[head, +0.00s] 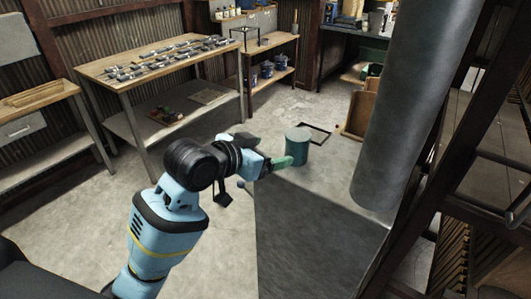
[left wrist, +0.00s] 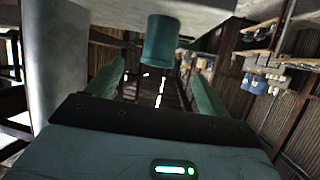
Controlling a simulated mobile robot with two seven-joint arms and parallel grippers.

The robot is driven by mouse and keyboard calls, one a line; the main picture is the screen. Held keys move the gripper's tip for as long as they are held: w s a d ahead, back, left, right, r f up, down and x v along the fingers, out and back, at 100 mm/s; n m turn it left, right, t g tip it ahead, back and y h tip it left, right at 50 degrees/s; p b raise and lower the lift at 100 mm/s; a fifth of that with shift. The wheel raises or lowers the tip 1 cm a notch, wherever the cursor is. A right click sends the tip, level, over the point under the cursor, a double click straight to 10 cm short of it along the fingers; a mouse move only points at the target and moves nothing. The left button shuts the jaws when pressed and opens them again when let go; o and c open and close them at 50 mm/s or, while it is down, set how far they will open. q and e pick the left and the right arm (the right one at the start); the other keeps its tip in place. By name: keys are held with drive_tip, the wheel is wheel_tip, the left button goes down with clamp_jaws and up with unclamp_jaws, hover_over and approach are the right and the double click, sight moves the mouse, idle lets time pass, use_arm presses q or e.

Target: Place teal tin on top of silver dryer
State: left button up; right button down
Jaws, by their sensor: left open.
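The teal tin (head: 297,147) stands upright on the flat top of the silver dryer (head: 318,228), near its far left edge. My left gripper (head: 286,162) is just to the left of the tin, level with the dryer top. In the left wrist view the picture is turned over, and the tin (left wrist: 162,42) shows against the grey dryer top (left wrist: 205,15). The left gripper's two green fingers (left wrist: 163,68) are spread wide, with the tin in line with the gap and apart from both. My right gripper is not in view.
A thick grey pipe (head: 405,100) rises from the dryer's right side. A workbench with metal parts (head: 150,60) stands at the back left. A wooden box (head: 358,110) and a dark frame (head: 318,131) are beyond the tin. Open floor lies left of the dryer.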

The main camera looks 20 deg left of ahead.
use_arm(q)
drive_tip(key=s+a+f+n+y, duration=0.15)
drive_tip(key=s+f, duration=0.25)
drive_tip(key=f, duration=0.8)
drive_tip(key=s+a+f+n+y, duration=0.15)
drive_tip(key=s+f, duration=0.35)
drive_tip(key=f, duration=0.6)
drive_tip(key=s+a+f+g+y, duration=0.1)
drive_tip(key=s+a+f, duration=0.1)
drive_tip(key=s+f, duration=0.5)
drive_tip(key=s+a+f+g, duration=0.1)
drive_tip(key=s+a+f, duration=0.1)
drive_tip(key=s+f, duration=0.6)
drive_tip(key=s, duration=0.5)
drive_tip(key=shift+s+n+y, duration=0.2)
drive_tip(key=shift+n+y, duration=0.2)
drive_tip(key=shift+c, duration=0.4)
